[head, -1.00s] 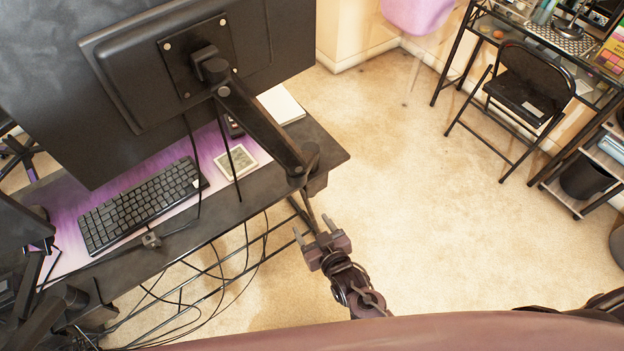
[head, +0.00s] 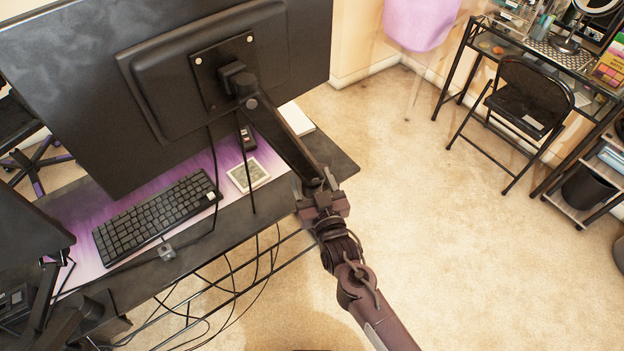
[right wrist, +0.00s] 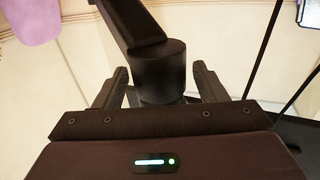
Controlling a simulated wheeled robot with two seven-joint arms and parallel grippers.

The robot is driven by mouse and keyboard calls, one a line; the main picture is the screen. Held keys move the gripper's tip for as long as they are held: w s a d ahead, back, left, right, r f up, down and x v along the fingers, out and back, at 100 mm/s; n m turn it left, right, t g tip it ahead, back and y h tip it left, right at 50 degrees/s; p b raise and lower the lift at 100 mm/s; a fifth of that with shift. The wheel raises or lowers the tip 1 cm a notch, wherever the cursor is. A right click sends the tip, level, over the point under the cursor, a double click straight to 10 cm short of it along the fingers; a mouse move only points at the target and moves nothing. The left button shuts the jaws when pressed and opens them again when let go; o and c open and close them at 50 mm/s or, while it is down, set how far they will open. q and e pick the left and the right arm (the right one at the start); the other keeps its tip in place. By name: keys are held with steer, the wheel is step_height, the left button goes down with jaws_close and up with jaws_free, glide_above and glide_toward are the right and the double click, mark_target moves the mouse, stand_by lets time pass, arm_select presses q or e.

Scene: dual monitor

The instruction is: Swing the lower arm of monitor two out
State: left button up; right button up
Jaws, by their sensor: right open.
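A large dark monitor (head: 215,80), seen from behind, hangs on a black arm link (head: 285,140) that runs down to the desk's right end. A second dark monitor (head: 25,235) is partly in view at the left edge, with its own arm (head: 55,320) below it. My right gripper (head: 313,183) is at the lower right end of the first monitor's arm. In the right wrist view, its open fingers (right wrist: 162,75) stand on either side of a black round joint (right wrist: 150,68), with gaps visible. The lower link is mostly hidden. My left gripper is not in view.
The desk (head: 240,215) carries a keyboard (head: 155,220), a small framed item (head: 248,174) and a white pad (head: 297,118). Cables (head: 225,290) hang below its edge. Bare floor (head: 450,240) lies to the right, with a folding chair (head: 525,95) and a shelf desk beyond.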

steer(key=shift+c, duration=0.5)
steer(key=c, duration=1.3)
